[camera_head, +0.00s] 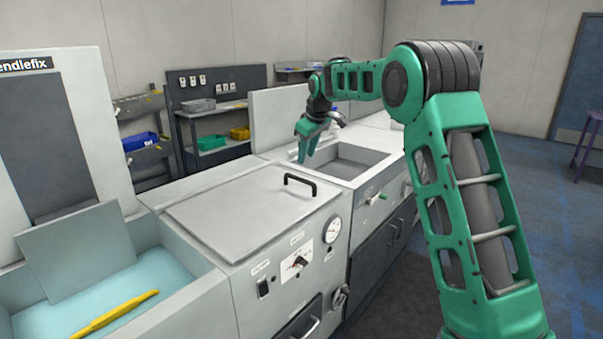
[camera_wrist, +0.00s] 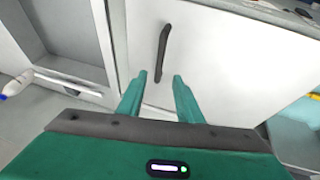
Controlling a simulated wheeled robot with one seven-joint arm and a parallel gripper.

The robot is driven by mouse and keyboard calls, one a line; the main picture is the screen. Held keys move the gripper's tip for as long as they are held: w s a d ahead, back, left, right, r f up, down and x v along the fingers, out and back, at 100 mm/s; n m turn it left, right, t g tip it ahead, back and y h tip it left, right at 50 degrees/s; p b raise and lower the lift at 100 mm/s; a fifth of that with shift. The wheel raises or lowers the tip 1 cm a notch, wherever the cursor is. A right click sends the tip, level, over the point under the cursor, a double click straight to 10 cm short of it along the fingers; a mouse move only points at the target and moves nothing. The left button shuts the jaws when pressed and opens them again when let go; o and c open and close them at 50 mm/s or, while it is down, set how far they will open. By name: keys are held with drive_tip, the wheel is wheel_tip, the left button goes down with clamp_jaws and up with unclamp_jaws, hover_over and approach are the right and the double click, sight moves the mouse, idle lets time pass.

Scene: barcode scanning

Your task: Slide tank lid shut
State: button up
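The tank lid (camera_head: 245,212) is a flat light-grey panel lying on top of the middle unit. Its black bar handle (camera_head: 300,180) stands near the lid's right end. In the wrist view the lid (camera_wrist: 220,65) fills the middle, with the handle (camera_wrist: 162,50) just beyond the fingertips. My gripper (camera_head: 306,152) points down above the far side of the units, behind and higher than the handle. Its two green fingers are apart and empty, as the wrist view of my gripper (camera_wrist: 159,80) also shows. The fingers do not touch the handle.
An open basin (camera_head: 355,157) lies right of the lid. A blue-lined tank (camera_head: 165,275) with a yellow tool (camera_head: 118,312) is at left. The control panel (camera_head: 300,262) is on the front. A white bottle (camera_wrist: 14,87) stands beyond. Open floor (camera_head: 545,200) is at right.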

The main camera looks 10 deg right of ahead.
sight(299, 178)
drive_tip(key=x, duration=1.1)
drive_tip(key=shift+a, duration=0.2)
clamp_jaws()
